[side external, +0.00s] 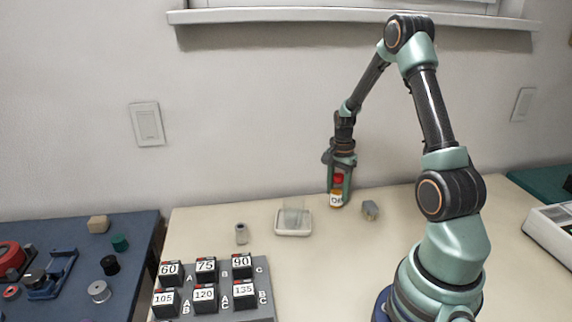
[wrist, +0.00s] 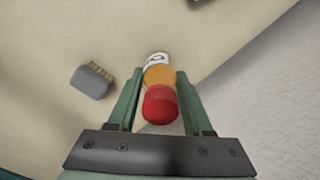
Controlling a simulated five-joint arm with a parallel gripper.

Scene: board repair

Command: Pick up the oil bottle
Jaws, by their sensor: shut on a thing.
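The oil bottle (side external: 337,192) has a red cap, an orange-yellow body and a white label with dark letters. It stands upright near the back of the cream table in the side external view. In the wrist view the bottle (wrist: 160,98) lies between my two green fingers, with its red cap toward the camera. My gripper (side external: 339,180) points straight down over it and is shut on it. I cannot tell whether the bottle's base touches the table.
A grey brush-like block (side external: 370,210) sits just right of the bottle; it also shows in the wrist view (wrist: 91,81). A white dish (side external: 293,224) with a clear piece stands to the left. A small grey cylinder (side external: 241,233) and a rack of numbered blocks (side external: 262,297) are further left. The wall is close behind.

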